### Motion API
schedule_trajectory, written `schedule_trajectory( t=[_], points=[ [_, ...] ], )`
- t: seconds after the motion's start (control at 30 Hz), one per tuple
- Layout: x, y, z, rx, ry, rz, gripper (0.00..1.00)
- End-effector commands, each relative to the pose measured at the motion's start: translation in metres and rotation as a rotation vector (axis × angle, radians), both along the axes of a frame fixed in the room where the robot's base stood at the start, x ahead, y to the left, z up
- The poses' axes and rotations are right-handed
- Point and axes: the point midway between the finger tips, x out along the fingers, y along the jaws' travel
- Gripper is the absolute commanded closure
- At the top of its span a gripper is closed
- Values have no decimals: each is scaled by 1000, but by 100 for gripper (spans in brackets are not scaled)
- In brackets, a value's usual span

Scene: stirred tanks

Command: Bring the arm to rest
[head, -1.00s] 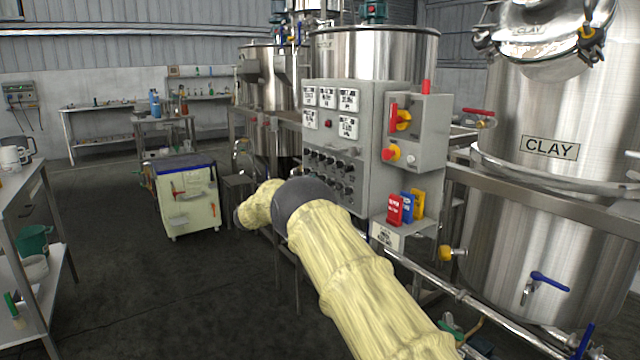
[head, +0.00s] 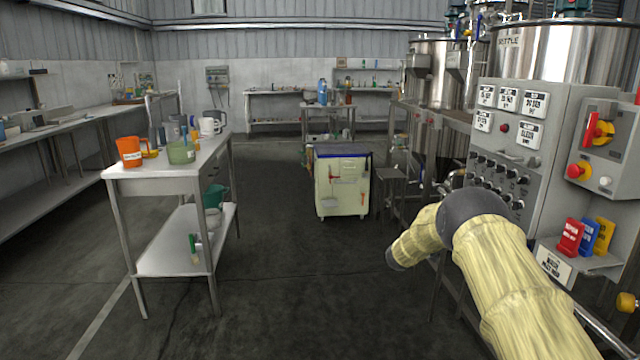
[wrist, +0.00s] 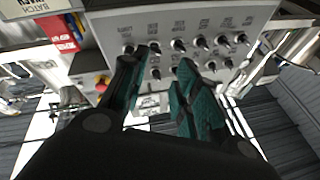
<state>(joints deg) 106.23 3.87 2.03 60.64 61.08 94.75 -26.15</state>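My arm (head: 500,270), in a pale yellow sleeve with a dark grey joint, reaches in from the lower right in the head view. In the wrist view my gripper (wrist: 158,82) shows two dark fingers with teal pads. The fingers stand apart with nothing between them. Beyond them is the grey control panel (wrist: 225,18) with several black knobs, seen upside down. I cannot tell how far the fingertips are from the knobs.
The control panel (head: 545,150) and a shelf with red, blue and yellow tags (head: 585,236) stand close to my arm. A steel table (head: 160,185) with jugs stands at left, a cream tool cart (head: 342,190) ahead. The floor between them is clear.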

Motion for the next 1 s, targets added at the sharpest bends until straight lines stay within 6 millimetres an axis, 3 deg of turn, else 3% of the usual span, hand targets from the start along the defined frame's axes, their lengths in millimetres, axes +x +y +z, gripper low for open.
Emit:
schedule_trajectory(
  t=[0.1, 0.27, 0.47, 0.7, 0.87, 1.0],
  points=[
    [-8, 15, -67, 9, 147, 143, 70],
    [-31, 39, -153, 53, 337, 327, 70],
    [-83, 71, -251, 142, 565, 517, 70],
    [-174, 110, -348, 283, 829, 700, 70],
    [-248, 134, -397, 391, 998, 797, 70],
    [-319, 155, -430, 494, 1143, 867, 70]
  ],
)
